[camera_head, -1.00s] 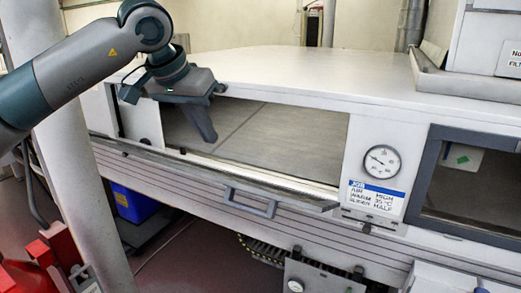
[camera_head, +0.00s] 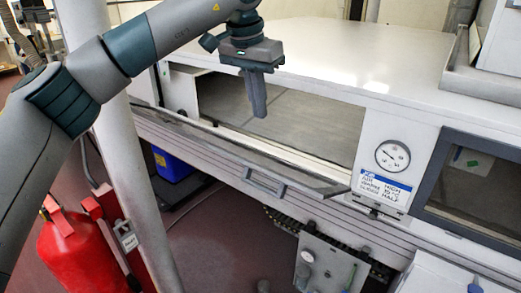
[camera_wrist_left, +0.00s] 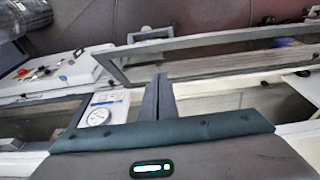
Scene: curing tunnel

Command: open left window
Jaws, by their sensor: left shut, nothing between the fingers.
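The left window (camera_head: 240,150) is a long framed panel with a grey handle (camera_head: 264,183). It hangs folded down and outward along the front of the white tunnel, and the opening (camera_head: 300,120) behind it shows a grey floor inside. The window frame also shows in the left wrist view (camera_wrist_left: 200,43). My left gripper (camera_head: 258,112) is shut and empty. It points down in front of the opening's upper part, apart from the handle. Its closed fingers show in the left wrist view (camera_wrist_left: 159,98). My right gripper is in neither view.
A round gauge (camera_head: 392,155) and a label stand right of the opening. A second dark-framed window (camera_head: 475,185) at the right is closed. A red fire extinguisher (camera_head: 78,255) and a pale post (camera_head: 135,190) stand at the left. A blue bin (camera_head: 172,165) is under the tunnel.

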